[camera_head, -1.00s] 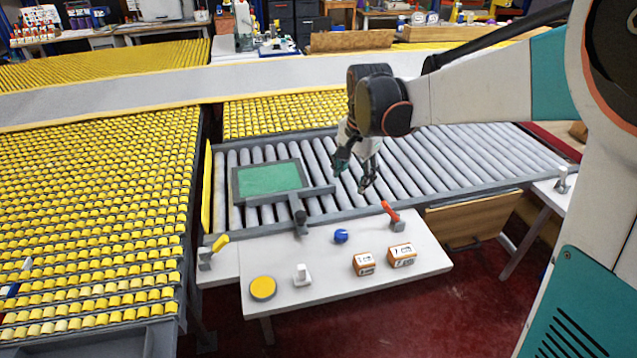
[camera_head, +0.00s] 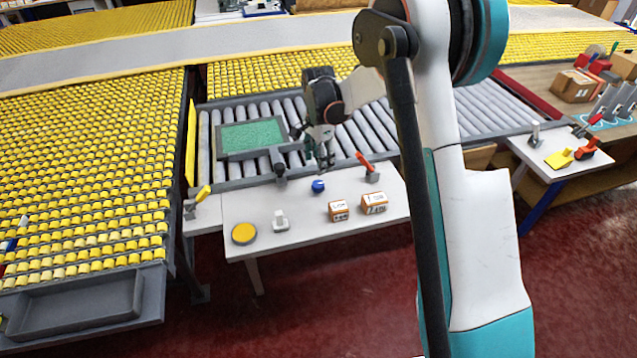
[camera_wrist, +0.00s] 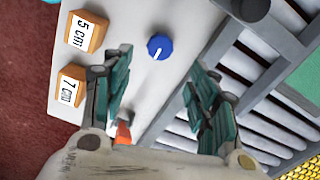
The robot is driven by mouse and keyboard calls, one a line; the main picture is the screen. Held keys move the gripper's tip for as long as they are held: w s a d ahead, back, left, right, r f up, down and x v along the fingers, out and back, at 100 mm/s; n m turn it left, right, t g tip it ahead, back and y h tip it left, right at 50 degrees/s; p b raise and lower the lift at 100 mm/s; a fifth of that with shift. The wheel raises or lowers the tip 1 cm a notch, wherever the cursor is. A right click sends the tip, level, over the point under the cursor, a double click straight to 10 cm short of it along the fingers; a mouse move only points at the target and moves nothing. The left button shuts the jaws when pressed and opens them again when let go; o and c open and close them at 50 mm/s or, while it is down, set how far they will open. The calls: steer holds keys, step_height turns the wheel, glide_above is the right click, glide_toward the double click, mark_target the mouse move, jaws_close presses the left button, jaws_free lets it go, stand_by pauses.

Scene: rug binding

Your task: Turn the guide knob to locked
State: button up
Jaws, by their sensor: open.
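The guide knob, a blue round knob (camera_head: 318,187) with a white pointer mark, sits on the white table panel (camera_head: 300,232) near its roller-side edge. It also shows in the wrist view (camera_wrist: 160,46), where the white mark points down and slightly left. My gripper (camera_head: 322,166) hangs over the rollers' near edge, just behind the knob in the head view. In the wrist view my gripper (camera_wrist: 157,85) has its teal fingers spread wide and empty, with the knob ahead between them, apart from both fingers.
Two orange-and-white blocks, marked 5 cm (camera_wrist: 86,32) and 7 cm (camera_wrist: 68,90), stand beside the knob. A red-handled lever (camera_head: 366,163), a black-topped post (camera_head: 280,172), a white switch (camera_head: 280,221) and a yellow disc (camera_head: 244,233) are nearby. A green panel (camera_head: 250,135) lies on the rollers.

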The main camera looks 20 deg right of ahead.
mark_target(319, 184)
step_height(319, 184, down, 9)
steer(key=shift+f+b, duration=0.1)
steer(key=shift+b, duration=1.05)
steer(key=c, duration=1.1)
